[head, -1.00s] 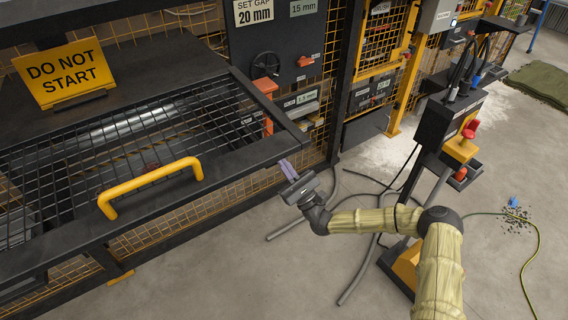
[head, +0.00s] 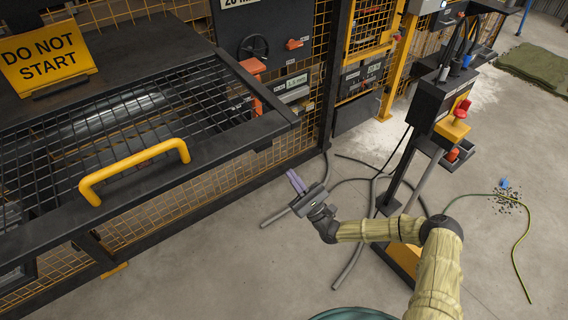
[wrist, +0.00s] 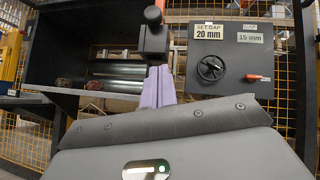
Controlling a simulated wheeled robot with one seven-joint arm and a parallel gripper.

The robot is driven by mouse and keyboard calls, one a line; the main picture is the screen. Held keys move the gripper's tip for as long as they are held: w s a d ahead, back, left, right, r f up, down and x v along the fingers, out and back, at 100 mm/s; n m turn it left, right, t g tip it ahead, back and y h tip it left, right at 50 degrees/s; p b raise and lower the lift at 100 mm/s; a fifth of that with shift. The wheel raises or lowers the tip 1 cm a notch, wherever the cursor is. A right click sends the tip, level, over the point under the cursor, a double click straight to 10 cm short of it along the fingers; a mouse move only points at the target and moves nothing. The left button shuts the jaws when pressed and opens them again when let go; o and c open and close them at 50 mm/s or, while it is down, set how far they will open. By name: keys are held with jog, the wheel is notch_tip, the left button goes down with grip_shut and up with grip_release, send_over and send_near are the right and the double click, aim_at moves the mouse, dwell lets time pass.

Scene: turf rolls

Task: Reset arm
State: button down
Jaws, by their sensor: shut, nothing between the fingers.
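My arm, in a tan sleeve, reaches in from the lower right of the head view. My gripper (head: 295,181) is at its end, with purple fingers shut together and nothing between them. It is in the open air to the right of the machine's mesh guard, apart from it. In the wrist view the shut purple fingers (wrist: 158,84) point up the middle of the picture. Behind them show a dark post with an orange part, metal rollers (wrist: 117,72) and a panel marked SET GAP 20 mm (wrist: 232,55).
The mesh guard with a yellow handle (head: 135,168) and a DO NOT START sign (head: 47,57) fill the left. A dark control stand (head: 432,115) is close to the right of my gripper. Hoses (head: 352,256) lie on the floor.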

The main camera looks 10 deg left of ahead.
jog(key=shift+v, duration=1)
jog(key=shift+s, duration=0.1)
